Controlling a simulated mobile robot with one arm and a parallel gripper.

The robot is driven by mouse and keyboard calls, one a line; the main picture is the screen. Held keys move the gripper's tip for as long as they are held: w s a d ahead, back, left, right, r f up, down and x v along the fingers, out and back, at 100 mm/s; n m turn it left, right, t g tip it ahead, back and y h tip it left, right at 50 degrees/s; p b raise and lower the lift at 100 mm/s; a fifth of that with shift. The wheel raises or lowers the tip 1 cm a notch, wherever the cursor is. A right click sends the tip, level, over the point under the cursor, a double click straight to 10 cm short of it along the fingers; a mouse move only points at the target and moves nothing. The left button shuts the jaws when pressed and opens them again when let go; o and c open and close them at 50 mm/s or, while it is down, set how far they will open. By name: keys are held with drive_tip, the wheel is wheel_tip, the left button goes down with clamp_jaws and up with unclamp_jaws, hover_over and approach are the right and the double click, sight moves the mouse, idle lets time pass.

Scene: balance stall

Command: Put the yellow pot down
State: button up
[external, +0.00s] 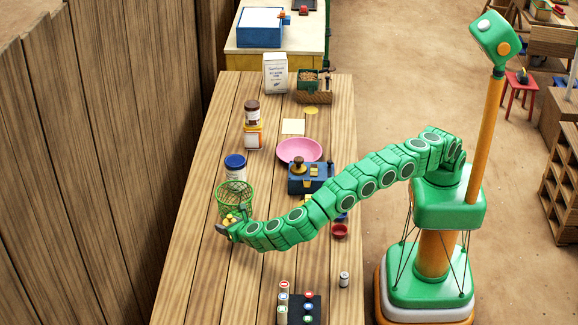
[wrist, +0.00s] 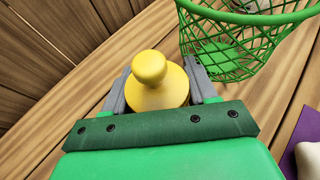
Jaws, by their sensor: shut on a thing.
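The yellow pot (wrist: 157,93), with a round knob on top, sits between the two grey fingers of my gripper (wrist: 158,72) in the wrist view. The fingers are shut on its sides. In the external view my gripper (external: 226,226) is over the left side of the wooden table (external: 190,265), and yellow (external: 230,218) shows at its tip. The pot's base is hidden, so I cannot tell whether it touches the table.
A green wire basket (wrist: 245,40) stands close to the right of my gripper; it also shows in the external view (external: 235,190). Behind it is a blue-lidded jar (external: 235,168). A pink plate (external: 298,149) and a blue box (external: 305,182) are farther right. Bare table lies in front.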

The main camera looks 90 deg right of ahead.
drive_tip(key=shift+f, duration=1.95)
drive_tip(key=shift+f, duration=0.1)
drive_tip(key=o, duration=1.3)
drive_tip(key=v, duration=1.2)
